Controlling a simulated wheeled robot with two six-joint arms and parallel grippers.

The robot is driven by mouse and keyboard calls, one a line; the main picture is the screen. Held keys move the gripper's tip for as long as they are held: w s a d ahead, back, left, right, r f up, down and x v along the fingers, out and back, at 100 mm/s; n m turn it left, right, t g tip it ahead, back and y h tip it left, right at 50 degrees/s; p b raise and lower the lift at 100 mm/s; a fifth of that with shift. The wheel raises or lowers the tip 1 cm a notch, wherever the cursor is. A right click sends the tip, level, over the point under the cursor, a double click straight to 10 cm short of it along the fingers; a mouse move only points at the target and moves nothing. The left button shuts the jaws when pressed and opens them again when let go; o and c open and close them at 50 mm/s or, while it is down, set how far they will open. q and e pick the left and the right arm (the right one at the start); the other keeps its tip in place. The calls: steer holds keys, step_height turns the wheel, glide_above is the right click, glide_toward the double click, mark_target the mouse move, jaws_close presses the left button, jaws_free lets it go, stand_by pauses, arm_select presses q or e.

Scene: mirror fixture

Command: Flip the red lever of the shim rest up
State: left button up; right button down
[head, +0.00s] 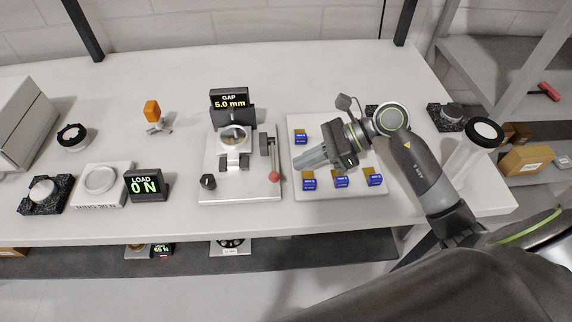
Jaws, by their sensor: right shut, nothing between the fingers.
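The shim rest (233,156) stands on a light base plate (239,195) in the middle of the table, below a display reading "GAP 5.0 mm" (229,101). Its lever (274,176) is at the right of the plate, with a red ball end pointing down toward the table's front edge. My right gripper (297,162) is shut and empty, its fingertips pointing left, a short way right of the lever and over the left part of the pad tray. I cannot tell whether it touches anything. My left gripper is not in view.
A pale tray (350,188) with several blue-and-brown packets lies under my right gripper. Left are a "LOAD 0 N" display (146,185), a white ring plate (103,182) and an orange-topped piece (153,112). A white post (472,148) stands right. The back table is mostly clear.

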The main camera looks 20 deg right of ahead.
mark_target(273, 158)
steer(key=shift+p+x, duration=0.55)
steer(key=shift+x, duration=1.95)
steer(key=shift+d+r, duration=0.1)
steer(key=shift+d, duration=0.15)
